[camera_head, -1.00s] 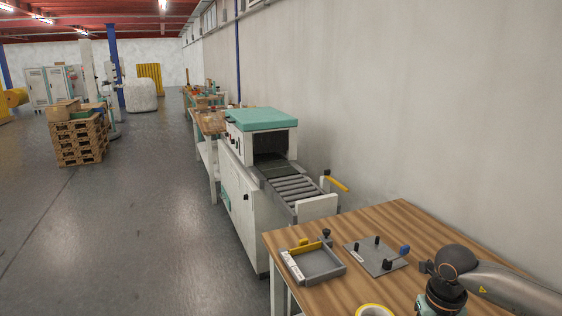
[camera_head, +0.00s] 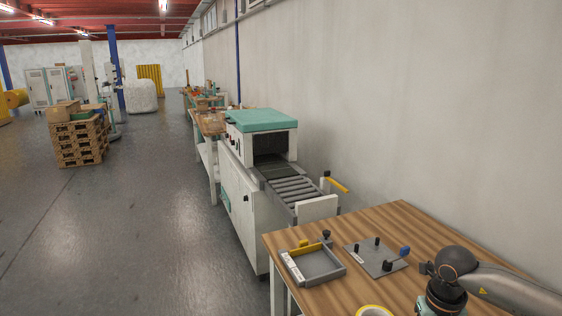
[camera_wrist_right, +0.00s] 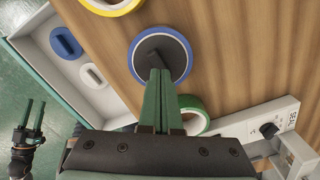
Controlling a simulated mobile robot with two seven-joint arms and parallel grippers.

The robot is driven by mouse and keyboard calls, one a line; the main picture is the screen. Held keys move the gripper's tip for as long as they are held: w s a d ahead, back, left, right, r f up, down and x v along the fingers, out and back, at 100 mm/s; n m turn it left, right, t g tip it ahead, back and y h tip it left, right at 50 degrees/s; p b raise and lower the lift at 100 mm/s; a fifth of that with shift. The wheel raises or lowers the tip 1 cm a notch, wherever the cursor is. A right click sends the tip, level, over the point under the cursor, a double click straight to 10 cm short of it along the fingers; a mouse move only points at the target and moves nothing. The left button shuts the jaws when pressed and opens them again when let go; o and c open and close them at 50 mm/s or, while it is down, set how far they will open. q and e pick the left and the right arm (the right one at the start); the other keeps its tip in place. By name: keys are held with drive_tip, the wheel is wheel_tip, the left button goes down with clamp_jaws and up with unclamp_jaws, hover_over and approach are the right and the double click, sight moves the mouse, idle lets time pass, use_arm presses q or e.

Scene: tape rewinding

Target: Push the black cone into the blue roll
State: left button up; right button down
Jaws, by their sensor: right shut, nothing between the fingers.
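In the right wrist view the blue roll (camera_wrist_right: 186,55) lies flat on the wooden table. The black cone (camera_wrist_right: 152,46) sits in the middle of its ring; how deep it sits cannot be told. My right gripper (camera_wrist_right: 160,72) has its green fingers shut and empty. Their tips are over the near part of the cone, apparently touching it, and hide part of the cone and roll. My left gripper (camera_wrist_right: 31,112) shows at the far left, fingers apart, away from the roll. The head view shows part of my right arm at bottom right, but not the blue roll or the cone.
A green roll (camera_wrist_right: 195,107) lies just beside the right fingers. A yellow roll (camera_wrist_right: 97,6) is at the top edge. A white tray (camera_wrist_right: 35,35) with blue and white pieces stands left, and a grey-white fixture (camera_wrist_right: 243,125) right. The wood right of the blue roll is clear.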

drive_tip(key=shift+f+b, duration=0.6)
drive_tip(key=shift+f, duration=0.25)
idle(0.3)
idle(0.4)
wheel_tip(320, 180, up, 8)
drive_tip(key=p, duration=0.6)
idle(0.3)
